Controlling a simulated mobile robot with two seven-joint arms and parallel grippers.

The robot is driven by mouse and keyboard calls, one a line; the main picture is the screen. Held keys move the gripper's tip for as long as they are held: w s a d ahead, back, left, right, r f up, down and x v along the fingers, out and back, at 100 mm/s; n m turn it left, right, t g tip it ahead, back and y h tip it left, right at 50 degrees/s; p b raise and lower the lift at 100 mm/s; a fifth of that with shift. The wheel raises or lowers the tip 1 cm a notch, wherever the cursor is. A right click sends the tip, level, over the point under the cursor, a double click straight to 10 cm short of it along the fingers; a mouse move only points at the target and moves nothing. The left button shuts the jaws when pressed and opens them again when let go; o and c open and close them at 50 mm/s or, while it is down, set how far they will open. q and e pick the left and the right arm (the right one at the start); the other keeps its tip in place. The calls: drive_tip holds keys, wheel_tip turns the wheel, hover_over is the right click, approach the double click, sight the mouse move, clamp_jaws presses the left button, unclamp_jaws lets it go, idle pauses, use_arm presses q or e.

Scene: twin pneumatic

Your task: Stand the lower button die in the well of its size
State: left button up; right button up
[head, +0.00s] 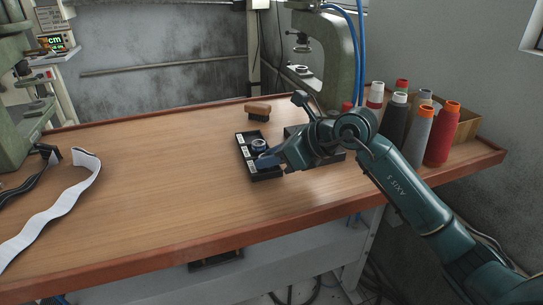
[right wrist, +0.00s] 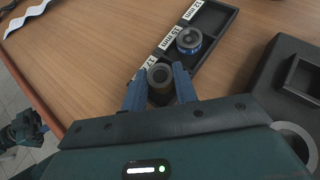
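A black die tray (head: 241,150) lies on the table with three labelled wells in a row; it also shows in the right wrist view (right wrist: 232,20). Its labels read 12 mm, 15 mm and a third partly hidden one. A die with a blue ring (right wrist: 190,41) stands in the 15 mm well; it shows in the head view too (head: 258,145). My right gripper (right wrist: 159,88) has its blue fingers on both sides of a dark hollow cylindrical die (right wrist: 160,75), shut on it, at the tray's near end. I cannot tell whether its base touches the well.
A black block with a square recess (right wrist: 300,75) is right of the tray. A brown-handled brush (head: 257,108) lies behind it. A green press (head: 335,50) and thread cones (head: 420,130) stand beyond. White elastic (head: 50,210) lies left; the table's middle is clear.

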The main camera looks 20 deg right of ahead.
drive_tip(key=o, duration=0.4)
drive_tip(key=shift+r, duration=0.2)
drive_tip(key=shift+s+d+r, duration=0.15)
drive_tip(key=shift+s+d, duration=0.05)
drive_tip(key=shift+d, duration=0.05)
drive_tip(key=v, duration=1.1)
drive_tip(key=shift+s+r, duration=0.1)
drive_tip(key=shift+s, duration=0.05)
